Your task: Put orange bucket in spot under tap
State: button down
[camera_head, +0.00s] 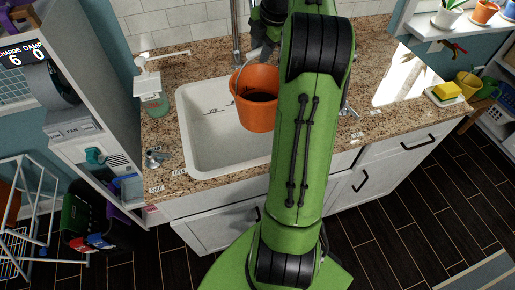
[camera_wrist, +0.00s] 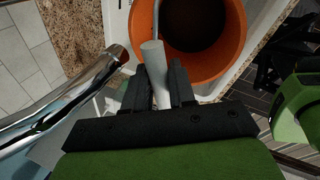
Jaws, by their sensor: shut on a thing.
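The orange bucket (camera_head: 255,98) hangs upright over the right part of the white sink basin (camera_head: 198,150), its dark inside facing up. In the wrist view the bucket (camera_wrist: 142,32) is just beyond my fingers. My gripper (camera_head: 264,38) is at the back of the sink, partly hidden by my green arm. In the wrist view my gripper (camera_wrist: 160,88) is shut on the pale grip of the bucket's handle (camera_wrist: 154,62). The tap (camera_head: 235,30) rises behind the sink, just left of my gripper; its shiny metal (camera_wrist: 75,88) is close on the left in the wrist view.
A soap dispenser (camera_head: 152,95) stands left of the sink on the granite counter (camera_head: 200,62). A small metal item (camera_head: 157,157) lies at the front left. A yellow sponge (camera_head: 447,90) sits on a dish at the far right. The counter right of my arm is mostly clear.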

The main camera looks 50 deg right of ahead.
jog(key=shift+s+f+b, duration=0.2)
jog(key=shift+f+b, duration=0.25)
jog(key=shift+f, duration=0.5)
jog(key=b, duration=0.6)
send_near(260, 87)
jog(key=a+f, duration=0.1)
jog(key=f, duration=0.2)
jog(key=s+a+f, duration=0.1)
jog(key=a+f, duration=0.1)
jog(key=f, duration=0.1)
jog(key=s+a+f, duration=0.1)
jog(key=a+f, duration=0.1)
jog(key=f, duration=0.2)
jog(key=shift+s, duration=0.2)
jog(key=c, duration=0.9)
grip_release()
jog(key=shift+c, duration=0.2)
jog(key=shift+p, duration=0.3)
